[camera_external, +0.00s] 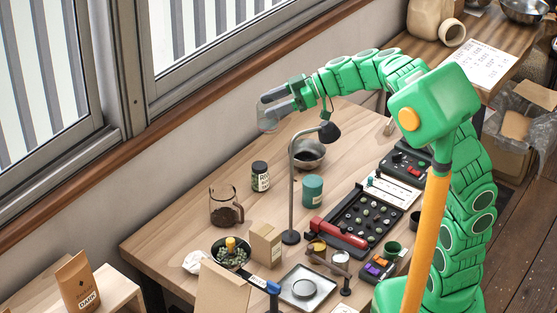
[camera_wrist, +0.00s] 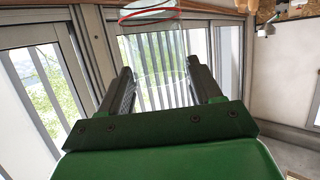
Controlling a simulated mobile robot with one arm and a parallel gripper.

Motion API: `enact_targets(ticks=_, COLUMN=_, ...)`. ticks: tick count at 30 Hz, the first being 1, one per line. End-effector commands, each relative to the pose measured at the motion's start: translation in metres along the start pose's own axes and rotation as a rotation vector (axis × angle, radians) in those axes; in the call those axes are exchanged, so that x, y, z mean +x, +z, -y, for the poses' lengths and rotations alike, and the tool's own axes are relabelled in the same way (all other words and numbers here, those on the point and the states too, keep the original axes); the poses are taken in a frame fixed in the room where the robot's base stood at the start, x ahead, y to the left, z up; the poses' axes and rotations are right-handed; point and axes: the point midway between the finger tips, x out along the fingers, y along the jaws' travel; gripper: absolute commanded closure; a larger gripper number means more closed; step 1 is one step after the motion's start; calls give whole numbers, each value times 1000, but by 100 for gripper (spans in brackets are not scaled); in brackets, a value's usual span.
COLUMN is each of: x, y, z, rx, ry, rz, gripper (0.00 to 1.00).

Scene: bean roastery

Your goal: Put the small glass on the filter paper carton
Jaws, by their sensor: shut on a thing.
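My gripper (camera_external: 268,105) is raised above the back of the table, near the window. It is shut on a small clear glass (camera_external: 267,122), which shows faintly at the fingertips. In the wrist view the glass (camera_wrist: 152,42) has a red band around its far end and sits between the two dark fingers of my gripper (camera_wrist: 160,72). A small kraft carton (camera_external: 265,245) with a pale label stands upright near the table's front left. It looks like the filter paper carton, but its print is too small to read. Its top appears clear.
A desk lamp (camera_external: 291,195) stands between my gripper and the carton. A glass jug (camera_external: 226,208), a dark jar (camera_external: 260,177), a teal tin (camera_external: 312,190) and a metal bowl (camera_external: 309,153) stand around it. A dark pan (camera_external: 232,255) sits left of the carton.

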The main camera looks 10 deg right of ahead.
Motion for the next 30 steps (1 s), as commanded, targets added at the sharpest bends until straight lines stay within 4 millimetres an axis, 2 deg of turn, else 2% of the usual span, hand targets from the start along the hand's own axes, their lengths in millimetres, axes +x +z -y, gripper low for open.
enact_targets(ticks=5, x=18, y=-6, z=29, rx=-23, ry=-76, rz=0, gripper=70)
enact_targets(ticks=8, x=24, y=11, z=28, rx=-18, ry=-77, rz=-1, gripper=70)
enact_targets(ticks=17, x=45, y=69, z=27, rx=-17, ry=-75, rz=0, gripper=70)
enact_targets(ticks=30, x=83, y=176, z=28, rx=-12, ry=-74, rz=4, gripper=70)
